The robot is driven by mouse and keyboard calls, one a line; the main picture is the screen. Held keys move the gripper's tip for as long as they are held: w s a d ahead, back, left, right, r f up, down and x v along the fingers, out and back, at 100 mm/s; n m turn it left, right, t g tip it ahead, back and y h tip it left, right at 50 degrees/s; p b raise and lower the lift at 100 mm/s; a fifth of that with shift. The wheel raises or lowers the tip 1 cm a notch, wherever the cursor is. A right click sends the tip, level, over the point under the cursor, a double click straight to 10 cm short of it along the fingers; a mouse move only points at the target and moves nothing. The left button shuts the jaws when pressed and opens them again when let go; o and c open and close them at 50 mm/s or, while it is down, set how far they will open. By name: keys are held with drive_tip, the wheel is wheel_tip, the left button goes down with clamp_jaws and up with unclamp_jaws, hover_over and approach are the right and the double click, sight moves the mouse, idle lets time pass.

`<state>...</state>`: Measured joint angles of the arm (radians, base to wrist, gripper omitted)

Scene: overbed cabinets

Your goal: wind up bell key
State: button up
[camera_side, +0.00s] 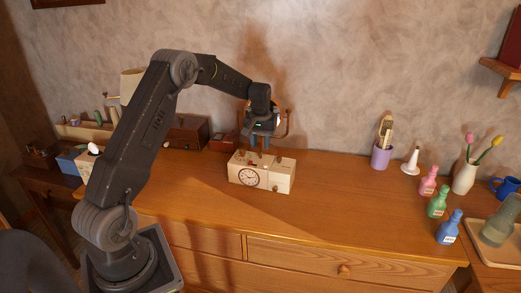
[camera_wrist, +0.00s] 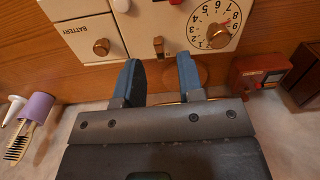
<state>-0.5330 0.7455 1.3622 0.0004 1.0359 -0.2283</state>
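A cream clock box (camera_side: 261,172) stands on the wooden cabinet top, with a round clock face (camera_side: 249,177) at front left. In the wrist view its cream panel shows a numbered dial (camera_wrist: 208,14) with a brass knob (camera_wrist: 219,36) on it, a small brass tab (camera_wrist: 158,45), and a brass knob (camera_wrist: 101,47) below the word "BATTERY". No label shows which one is the bell key. My gripper (camera_side: 264,148) points down just above or behind the box. Its two blue-grey fingers (camera_wrist: 159,74) are apart with nothing between them. They lie near the tab; contact cannot be told.
A small red box (camera_wrist: 260,72) sits close to the clock box; a wooden chest (camera_side: 188,132) is further left. A purple cup (camera_side: 381,156), a white cone (camera_side: 411,162) and coloured bottles (camera_side: 437,203) stand at right. The cabinet top between clock box and cup is clear. The wall is behind.

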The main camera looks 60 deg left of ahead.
sight(261, 150)
drive_tip(key=shift+f, duration=1.5)
clamp_jaws()
